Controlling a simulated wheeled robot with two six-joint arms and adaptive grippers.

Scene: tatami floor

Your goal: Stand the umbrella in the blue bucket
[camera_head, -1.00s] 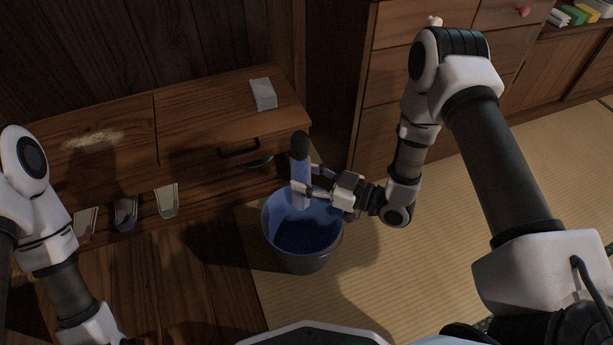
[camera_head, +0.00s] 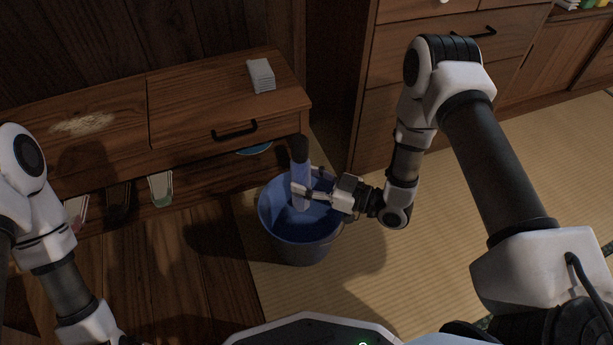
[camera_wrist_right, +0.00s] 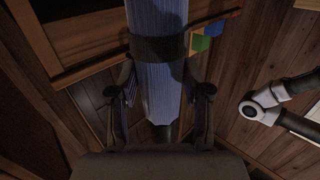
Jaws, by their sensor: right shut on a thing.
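The umbrella is furled and pale blue with a dark handle end on top; in the head view the umbrella (camera_head: 301,173) stands about upright over the blue bucket. My right gripper (camera_head: 304,191) is shut on it from the right. In the right wrist view the umbrella (camera_wrist_right: 155,85) runs between the two fingers, with a dark band around it. The blue bucket (camera_head: 303,252) stands on the tatami. The umbrella's lower part is within the bucket's outline; I cannot tell whether its tip touches the bottom. Only my left arm shows at the left; its gripper is out of view.
A taller drawer chest (camera_head: 385,125) stands behind my right arm. Tatami to the right is clear.

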